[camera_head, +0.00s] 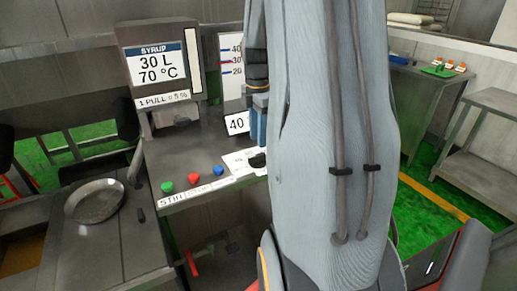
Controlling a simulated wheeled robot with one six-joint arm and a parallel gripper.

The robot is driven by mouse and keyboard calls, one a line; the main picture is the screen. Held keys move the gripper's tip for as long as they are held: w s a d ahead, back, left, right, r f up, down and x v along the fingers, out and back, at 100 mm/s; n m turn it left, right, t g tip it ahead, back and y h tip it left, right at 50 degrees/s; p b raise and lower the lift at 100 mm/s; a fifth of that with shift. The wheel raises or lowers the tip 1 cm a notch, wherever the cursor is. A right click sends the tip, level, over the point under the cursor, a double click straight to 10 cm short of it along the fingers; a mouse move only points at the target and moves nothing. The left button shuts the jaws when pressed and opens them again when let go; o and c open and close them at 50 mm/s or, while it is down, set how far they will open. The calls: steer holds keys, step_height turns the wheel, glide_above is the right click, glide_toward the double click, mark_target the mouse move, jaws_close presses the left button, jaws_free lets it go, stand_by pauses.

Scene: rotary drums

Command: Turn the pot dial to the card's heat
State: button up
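The card (160,66) at the upper left reads "SYRUP 30 L 70 °C", with "1 PULL = 5 %" on a strip below it. A small white readout (236,123) shows "40". A white label (238,161) with small print lies on the panel top. A black rounded piece (258,160) at its right edge looks like the pot dial; my arm hides its right side. My gripper (258,138) points down just above this piece, beside the readout. Its fingers are mostly hidden, so I cannot tell whether it is open or shut, or touching the dial.
Green (167,187), red (194,178) and blue (218,171) buttons line the panel's front edge, left of my gripper. A gauge board (231,84) marked 40, 30, 20 stands behind. A round metal pan (95,200) sits at left. A steel table (490,105) stands right.

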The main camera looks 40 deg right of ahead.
mark_target(258, 155)
steer(key=shift+f+p, duration=0.55)
steer(key=shift+f, duration=2.5)
steer(key=shift+a, duration=0.1)
jaws_close()
